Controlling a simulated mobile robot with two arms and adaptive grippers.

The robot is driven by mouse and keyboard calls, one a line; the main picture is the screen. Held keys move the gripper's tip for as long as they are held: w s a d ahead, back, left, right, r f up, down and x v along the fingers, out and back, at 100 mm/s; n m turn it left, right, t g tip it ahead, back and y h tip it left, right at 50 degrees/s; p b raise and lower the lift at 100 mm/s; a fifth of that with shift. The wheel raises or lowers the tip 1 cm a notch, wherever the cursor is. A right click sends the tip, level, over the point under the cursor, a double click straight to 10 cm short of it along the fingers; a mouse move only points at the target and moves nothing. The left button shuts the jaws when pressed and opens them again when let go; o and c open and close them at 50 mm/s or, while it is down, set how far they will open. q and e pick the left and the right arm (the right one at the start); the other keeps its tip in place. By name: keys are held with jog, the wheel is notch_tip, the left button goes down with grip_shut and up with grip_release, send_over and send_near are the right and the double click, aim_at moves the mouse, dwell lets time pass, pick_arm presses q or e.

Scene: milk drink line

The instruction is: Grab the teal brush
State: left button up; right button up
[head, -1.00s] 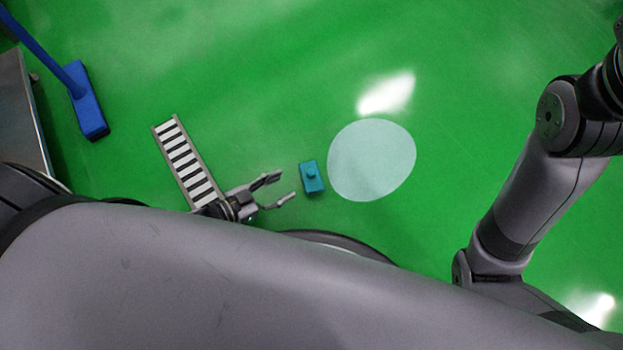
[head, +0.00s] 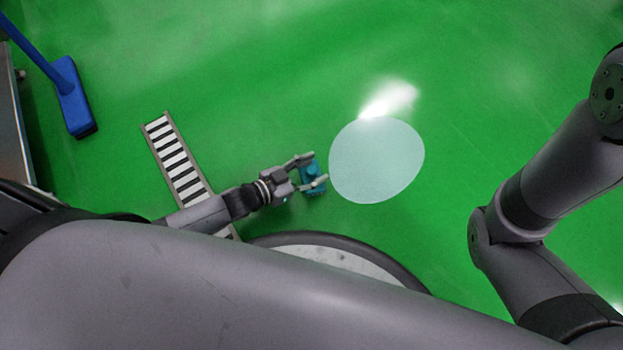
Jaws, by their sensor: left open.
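The teal brush (head: 311,170) is a small block with a raised knob, lying on the green floor near the middle of the head view. My left gripper (head: 312,171) reaches in from the left and is open. Its two fingers are on either side of the brush, one at its upper end and one across its lower part. The fingers hide part of the brush; I cannot tell whether they touch it. My right arm comes down the right side of the view, and its gripper is out of view.
A pale round patch (head: 376,160) lies on the floor just right of the brush. A grated drain strip (head: 172,158) is at the left. A blue broom (head: 74,100) stands at the upper left beside a metal surface (head: 12,125). The green floor is clear above.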

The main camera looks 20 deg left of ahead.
pick_arm(q)
jog(key=shift+c, duration=0.4)
grip_shut()
dwell(0.4)
